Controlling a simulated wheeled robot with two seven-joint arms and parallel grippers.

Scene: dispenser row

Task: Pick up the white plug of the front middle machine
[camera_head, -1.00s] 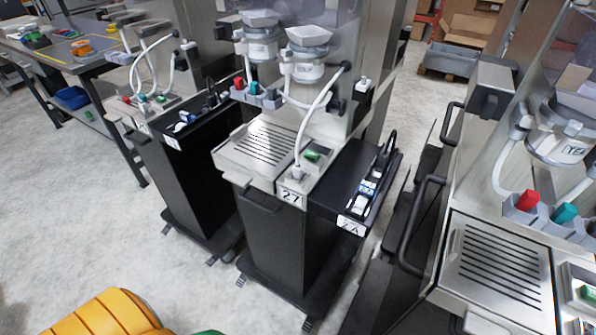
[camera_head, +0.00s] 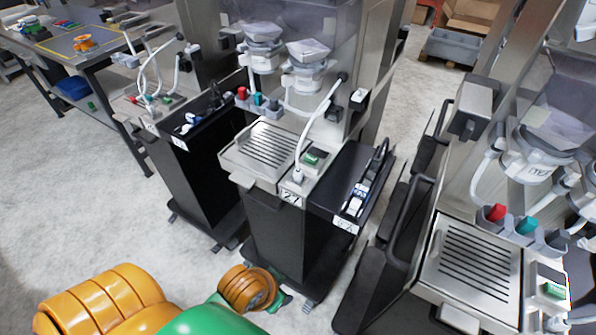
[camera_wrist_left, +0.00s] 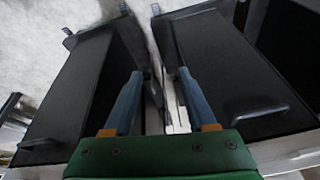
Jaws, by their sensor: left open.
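The white plug (camera_head: 298,176) sits upright at the front right of the middle machine's (camera_head: 262,150) top, behind its number label. A white cable rises from it to a black fitting on the machine's column. My left gripper (camera_wrist_left: 160,98) is open and empty in the left wrist view, its two blue fingers apart over the gap between two black cabinets. In the head view my left arm is low in front of the middle machine, below and apart from the plug. The wrist view does not clearly show the plug. My right gripper is not in view.
A similar machine (camera_head: 478,262) stands close at the right, with a black handle. Another machine (camera_head: 190,140) stands at the left. A green switch (camera_head: 313,157) lies just right of the plug. A workbench (camera_head: 75,60) is at the far left. Floor is clear at left.

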